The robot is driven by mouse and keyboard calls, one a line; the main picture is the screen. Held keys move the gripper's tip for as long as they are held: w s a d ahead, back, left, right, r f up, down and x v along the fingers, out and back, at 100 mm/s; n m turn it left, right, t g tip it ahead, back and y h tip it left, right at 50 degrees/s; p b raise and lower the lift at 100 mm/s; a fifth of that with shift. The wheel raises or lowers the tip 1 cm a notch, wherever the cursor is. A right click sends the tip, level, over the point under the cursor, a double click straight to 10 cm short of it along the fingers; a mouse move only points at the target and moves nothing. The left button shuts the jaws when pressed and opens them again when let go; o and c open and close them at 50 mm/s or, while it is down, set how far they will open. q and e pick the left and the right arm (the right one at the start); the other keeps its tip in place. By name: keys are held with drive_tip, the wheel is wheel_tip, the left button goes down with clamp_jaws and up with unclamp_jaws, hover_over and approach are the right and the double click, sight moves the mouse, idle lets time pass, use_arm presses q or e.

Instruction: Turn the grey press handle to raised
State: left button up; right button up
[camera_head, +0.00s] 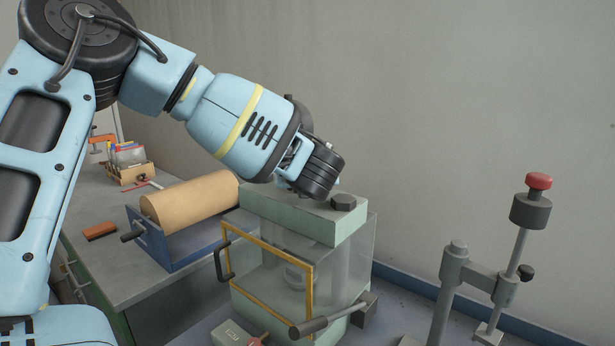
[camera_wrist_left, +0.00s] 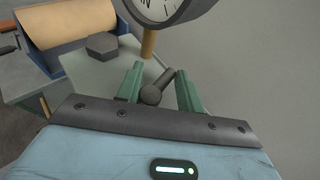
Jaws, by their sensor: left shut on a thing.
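In the left wrist view my left gripper (camera_wrist_left: 160,90) has its green fingers on either side of a short grey handle (camera_wrist_left: 154,93) with a rounded end, and is shut on it. In the head view my left arm reaches over the pale green top of a glass-sided chamber (camera_head: 300,217); the wrist hides the fingers and what they hold. A second grey lever (camera_head: 325,321) sticks out low at the chamber's front, untouched. I cannot tell from the pictures which one is the press handle. My right gripper is in neither view.
A dial gauge (camera_wrist_left: 165,8) on a brass-coloured stem stands close beyond my fingers. A hex nut (camera_head: 343,202) sits on the chamber top. A brown roll in a blue holder (camera_head: 183,249) stands left. A grey stand with a red knob (camera_head: 538,181) stands right.

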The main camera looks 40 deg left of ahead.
use_arm(q)
drive_tip(key=n+g, duration=0.1)
drive_tip(key=f+n+g+y+b, duration=0.1)
drive_tip(key=g, duration=0.1)
drive_tip(key=s+a+f+n+g+y+b, duration=0.1)
drive_tip(key=shift+n, duration=0.4)
drive_tip(key=n+g+b, duration=0.1)
drive_tip(key=n+g, duration=0.2)
drive_tip(key=g, duration=0.1)
drive_tip(key=shift+s+y+b, duration=0.15)
drive_tip(key=shift+y+b, duration=0.15)
drive_tip(key=shift+s+r+n+g+b, duration=0.1)
drive_tip(key=shift+n+g+b, duration=0.15)
drive_tip(key=shift+n+g, duration=0.45)
drive_tip(key=shift+s+r+n+g+b, duration=0.1)
drive_tip(key=shift+n+g+b, duration=0.1)
drive_tip(key=shift+n+g, duration=0.45)
drive_tip(key=shift+g, duration=0.25)
drive_tip(key=shift+c, duration=0.2)
drive_tip(key=shift+r, duration=0.1)
drive_tip(key=o, duration=0.8)
drive_tip(key=shift+s, duration=0.2)
drive_tip(key=o, duration=0.4)
drive_tip(key=shift+s+r, duration=0.2)
drive_tip(key=o, duration=0.7)
drive_tip(key=shift+w+r, duration=0.1)
drive_tip(key=shift+r, duration=0.05)
drive_tip(key=shift+o, duration=0.2)
